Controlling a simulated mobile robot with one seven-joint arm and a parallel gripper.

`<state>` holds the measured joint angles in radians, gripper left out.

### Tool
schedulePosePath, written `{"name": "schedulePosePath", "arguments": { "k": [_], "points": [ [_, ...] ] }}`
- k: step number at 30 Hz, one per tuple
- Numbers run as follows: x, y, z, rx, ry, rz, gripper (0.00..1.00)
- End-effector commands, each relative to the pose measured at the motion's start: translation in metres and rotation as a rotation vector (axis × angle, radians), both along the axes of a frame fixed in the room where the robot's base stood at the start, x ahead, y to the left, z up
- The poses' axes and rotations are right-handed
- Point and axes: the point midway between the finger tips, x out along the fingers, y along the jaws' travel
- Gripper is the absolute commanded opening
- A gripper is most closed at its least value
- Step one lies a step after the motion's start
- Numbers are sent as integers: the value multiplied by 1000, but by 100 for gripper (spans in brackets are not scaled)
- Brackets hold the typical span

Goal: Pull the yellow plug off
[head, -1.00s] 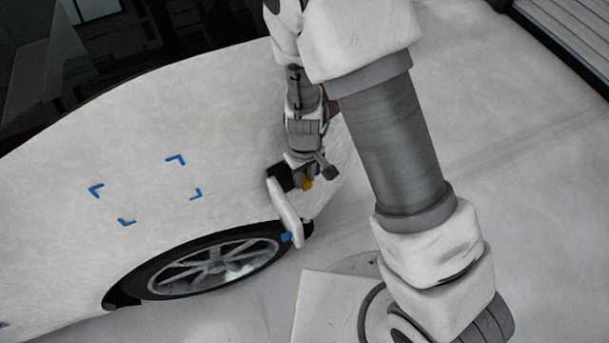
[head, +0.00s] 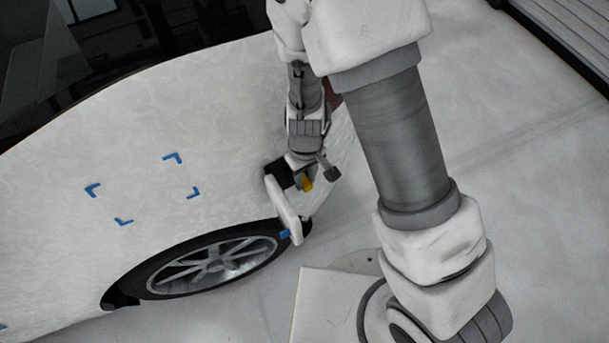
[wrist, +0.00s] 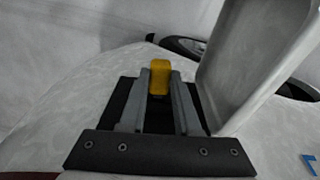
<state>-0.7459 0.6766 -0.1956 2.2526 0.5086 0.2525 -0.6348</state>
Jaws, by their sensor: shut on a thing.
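The yellow plug (head: 307,184) shows small at the end of my arm, at the dark charging port (head: 278,174) on the side of the white car. In the wrist view the yellow plug (wrist: 160,77) sits between the two grey fingertips of my gripper (wrist: 159,84). My gripper is shut on it, with a finger on each side. A dark square area lies behind the fingers. The plug's far end and its seat are hidden, so I cannot tell how deep it sits.
An open white flap (wrist: 255,60) stands close to the right of my fingers; in the head view the flap (head: 287,210) hangs above the wheel (head: 215,265). Blue corner marks (head: 172,157) are on the car body.

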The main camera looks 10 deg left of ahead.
Motion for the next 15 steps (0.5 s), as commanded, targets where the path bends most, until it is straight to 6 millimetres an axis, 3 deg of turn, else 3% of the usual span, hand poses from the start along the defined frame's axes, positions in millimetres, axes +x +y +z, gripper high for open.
{"name": "schedulePosePath", "arguments": {
  "k": [15],
  "points": [
    [-19,-17,3,0,0,-2,0]
  ]
}}
